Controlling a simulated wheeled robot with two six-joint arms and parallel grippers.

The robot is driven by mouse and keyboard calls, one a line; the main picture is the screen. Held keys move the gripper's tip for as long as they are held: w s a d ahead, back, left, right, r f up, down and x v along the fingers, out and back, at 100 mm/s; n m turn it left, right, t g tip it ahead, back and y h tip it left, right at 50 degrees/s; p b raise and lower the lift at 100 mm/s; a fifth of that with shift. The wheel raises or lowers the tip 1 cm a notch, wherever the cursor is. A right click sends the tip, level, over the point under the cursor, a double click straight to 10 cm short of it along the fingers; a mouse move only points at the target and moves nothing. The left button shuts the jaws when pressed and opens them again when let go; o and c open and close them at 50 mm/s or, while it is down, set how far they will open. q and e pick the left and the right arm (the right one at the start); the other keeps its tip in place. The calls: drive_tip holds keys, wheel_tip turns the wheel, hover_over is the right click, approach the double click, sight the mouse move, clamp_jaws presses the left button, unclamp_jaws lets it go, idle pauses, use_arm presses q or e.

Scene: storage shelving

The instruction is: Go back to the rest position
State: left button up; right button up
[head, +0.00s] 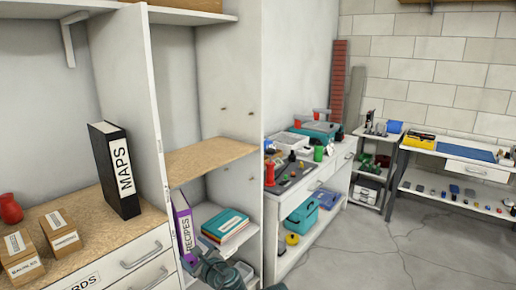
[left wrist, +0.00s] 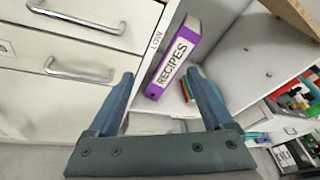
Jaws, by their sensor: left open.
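My left gripper (head: 222,268) is at the bottom of the head view, in front of the low shelf compartment. In the left wrist view its two fingers (left wrist: 168,100) are spread apart with nothing between them. My right gripper is not in view.
A black MAPS binder (head: 115,170) stands on the wooden counter (head: 75,205) with small boxes (head: 60,231). Books (head: 226,226) lie beside the RECIPES binder. Drawers with handles (left wrist: 80,70) are left of the gripper. A cluttered workbench (head: 318,180) stands right; the floor (head: 375,255) there is clear.

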use_arm(q)
drive_tip(key=s+d+r+n+g+h+p, duration=0.1)
drive_tip(key=s+d+n+g+h+p, duration=0.3)
drive_tip(key=s+n+p, duration=0.5)
drive_tip(key=s+d+r+n+g+h+p, duration=0.1)
drive_tip(key=s+d+n+g+h+p, duration=0.3)
drive_tip(key=s+d+n+g+p, duration=0.4)
drive_tip(key=s+d+n+p, duration=0.1)
drive_tip(key=s, duration=0.3)
drive_tip(key=shift+s+d+r+n, duration=0.2)
drive_tip(key=shift+r+n, duration=0.1)
drive_tip(key=shift+r, duration=0.1)
